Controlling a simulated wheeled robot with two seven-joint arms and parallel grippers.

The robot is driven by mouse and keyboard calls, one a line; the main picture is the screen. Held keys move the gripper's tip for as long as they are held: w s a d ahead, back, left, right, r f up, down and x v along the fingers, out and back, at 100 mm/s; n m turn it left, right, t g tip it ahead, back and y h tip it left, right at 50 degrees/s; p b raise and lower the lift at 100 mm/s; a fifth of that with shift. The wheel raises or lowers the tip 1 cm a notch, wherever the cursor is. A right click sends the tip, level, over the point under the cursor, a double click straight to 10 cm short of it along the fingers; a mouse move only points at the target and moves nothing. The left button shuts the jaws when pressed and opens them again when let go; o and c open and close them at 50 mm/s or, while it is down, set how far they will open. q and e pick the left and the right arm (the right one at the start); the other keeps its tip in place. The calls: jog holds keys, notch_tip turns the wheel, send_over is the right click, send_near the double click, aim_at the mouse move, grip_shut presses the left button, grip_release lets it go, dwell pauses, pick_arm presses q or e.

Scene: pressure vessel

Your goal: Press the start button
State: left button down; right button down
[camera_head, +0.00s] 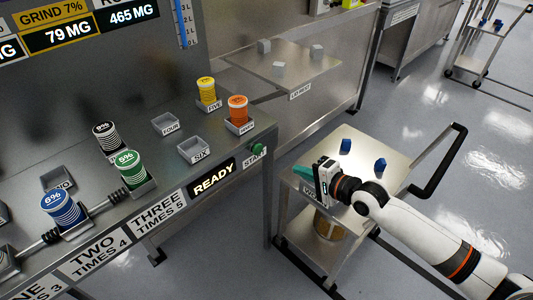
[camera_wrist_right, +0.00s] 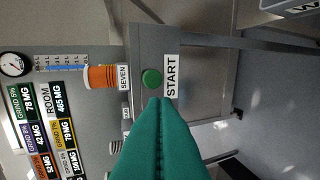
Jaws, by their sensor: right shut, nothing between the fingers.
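The green round start button (camera_head: 257,148) is on the right end of the metal bench's front, just above a white START label (camera_head: 254,158). In the right wrist view the button (camera_wrist_right: 151,78) lies just beyond my fingertips, with the START label (camera_wrist_right: 171,76) beside it. My right gripper (camera_head: 299,171) comes in from the right in the head view, with its green fingers pointing left towards the button and apart from it. In the wrist view its green fingers (camera_wrist_right: 165,102) are closed together with nothing between them. My left gripper is not in view.
The metal bench (camera_head: 225,140) carries an orange canister (camera_head: 238,109), a yellow canister (camera_head: 207,91), a green canister (camera_head: 127,165) and a blue canister (camera_head: 61,207). A READY display (camera_head: 213,178) is left of the button. A cart (camera_head: 361,137) with blue pieces stands beneath my right arm.

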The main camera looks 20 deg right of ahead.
aim_at(259, 151)
jog(key=shift+w, duration=0.1)
jog(key=x, duration=0.9)
jog(key=r+x, duration=0.1)
jog(key=x, duration=0.3)
jog(key=shift+w+a+f, duration=0.1)
jog(key=shift+w+a, duration=0.2)
jog(key=shift+w, duration=0.1)
